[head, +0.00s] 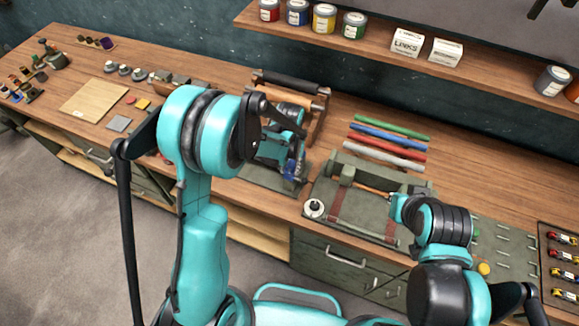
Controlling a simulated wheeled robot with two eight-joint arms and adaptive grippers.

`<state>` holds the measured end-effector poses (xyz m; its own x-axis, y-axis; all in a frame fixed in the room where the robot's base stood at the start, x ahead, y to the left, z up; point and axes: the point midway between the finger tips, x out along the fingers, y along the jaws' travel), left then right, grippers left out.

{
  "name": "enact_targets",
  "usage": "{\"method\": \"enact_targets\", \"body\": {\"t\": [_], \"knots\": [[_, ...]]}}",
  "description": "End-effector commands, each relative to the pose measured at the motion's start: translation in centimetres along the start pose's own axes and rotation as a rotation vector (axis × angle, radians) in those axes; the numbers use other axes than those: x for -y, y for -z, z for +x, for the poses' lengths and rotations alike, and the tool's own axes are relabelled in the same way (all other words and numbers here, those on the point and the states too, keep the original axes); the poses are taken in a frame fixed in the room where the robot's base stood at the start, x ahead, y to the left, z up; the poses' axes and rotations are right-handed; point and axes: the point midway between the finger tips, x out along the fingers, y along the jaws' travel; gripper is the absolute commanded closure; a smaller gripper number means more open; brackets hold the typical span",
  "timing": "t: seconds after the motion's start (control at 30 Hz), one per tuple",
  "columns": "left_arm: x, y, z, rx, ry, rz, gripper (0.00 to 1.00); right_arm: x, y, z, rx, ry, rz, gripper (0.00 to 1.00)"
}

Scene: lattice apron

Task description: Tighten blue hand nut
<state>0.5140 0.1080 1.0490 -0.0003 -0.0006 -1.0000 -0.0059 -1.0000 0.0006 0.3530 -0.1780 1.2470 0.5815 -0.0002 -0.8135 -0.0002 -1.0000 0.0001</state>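A small blue part (292,170), which looks like the blue hand nut, shows low on the dark fixture (262,180) at the bench's middle front. My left arm comes in from the left and reaches over this fixture. My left gripper (287,148) is at the fixture, right by the blue part. Its fingers are dark and partly hidden, so I cannot tell whether they touch the blue part or how far they are open. My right arm is at the lower right, over the right side of a green-grey tray (318,195). Its gripper fingers are hidden behind its own wrist.
Behind the fixture stands a wooden frame with a dark roller (288,84). Coloured rods (388,138) lie behind the tray. A white round part (314,208) sits at the tray's left front corner. A shelf (480,70) with tins and boxes overhangs the back.

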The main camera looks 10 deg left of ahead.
Motion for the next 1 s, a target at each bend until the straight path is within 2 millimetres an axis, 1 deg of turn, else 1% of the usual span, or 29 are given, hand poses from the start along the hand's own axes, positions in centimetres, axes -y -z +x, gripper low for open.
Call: {"method": "enact_targets", "body": {"t": [0.17,0.33,0.5,0.77,0.8,0.87,0.9,1.0], "knots": [[0.0,0.0,0.1,0.0,0.0,0.013,1.0,0.0,-0.1,0.2,0.0,0.0,0.0,1.0],[0.0,0.0,0.3,-0.001,0.001,0.157,1.0,0.0,-1.0,1.4,0.0,0.0,0.0,1.0],[0.0,0.0,0.1,0.0,0.001,0.266,1.0,0.0,-1.3,1.8,0.0,0.0,0.0,1.0],[0.0,0.0,0.0,0.0,0.001,0.275,1.0,0.0,-1.2,1.7,0.0,0.0,0.0,1.0],[0.0,0.0,0.0,0.0,0.001,0.275,0.69,0.0,-1.2,1.7,0.0,0.0,0.0,1.0],[0.0,0.0,0.0,0.0,0.001,0.275,0.53,0.0,-1.2,1.7,0.0,0.0,0.0,1.0],[0.0,0.0,0.0,0.0,0.001,0.275,0.5,0.0,-1.2,1.7,0.0,0.0,0.0,1.0],[0.0,0.0,0.0,0.0,0.001,0.274,0.5,0.0,-1.2,1.7,0.0,0.0,0.0,1.0]]}}
